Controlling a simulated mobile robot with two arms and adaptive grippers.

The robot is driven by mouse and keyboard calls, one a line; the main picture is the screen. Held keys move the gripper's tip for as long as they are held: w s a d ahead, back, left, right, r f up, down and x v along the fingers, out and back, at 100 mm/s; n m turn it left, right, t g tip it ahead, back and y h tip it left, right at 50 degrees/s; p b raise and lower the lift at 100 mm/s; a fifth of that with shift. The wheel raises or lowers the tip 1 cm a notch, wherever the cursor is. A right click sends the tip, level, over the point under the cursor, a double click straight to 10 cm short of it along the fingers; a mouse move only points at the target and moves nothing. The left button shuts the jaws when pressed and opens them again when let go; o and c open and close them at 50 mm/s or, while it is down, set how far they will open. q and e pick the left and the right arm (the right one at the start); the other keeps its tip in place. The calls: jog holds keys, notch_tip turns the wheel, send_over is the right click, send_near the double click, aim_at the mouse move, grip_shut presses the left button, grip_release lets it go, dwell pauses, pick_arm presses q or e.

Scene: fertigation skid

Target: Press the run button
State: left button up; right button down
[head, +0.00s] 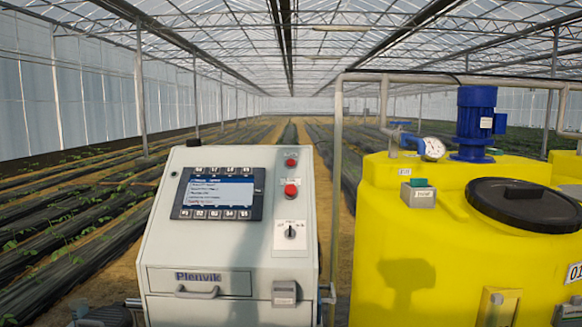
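A grey control cabinet (230,262) with a sloped front stands at centre left. Its screen (220,192) is lit with lines of text and has key rows above and below. A red mushroom button (291,190) is right of the screen, under a smaller red button or lamp (291,162). A black rotary switch (291,231) is below them. A small grey box (422,198) with a green top part (418,182) and a label is on the yellow tank. I cannot read any label as the run button. Neither gripper is recognisable in view.
The yellow tank (380,250) fills the right, with a black lid (525,203), a blue motor (475,120) and a gauge (432,149). A grey pipe (337,170) rises between cabinet and tank. A drawer handle (197,293) sticks out low on the cabinet. Crop rows lie behind.

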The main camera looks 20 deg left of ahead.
dwell(0.4)
pick_arm(q)
grip_shut()
dwell(1.1)
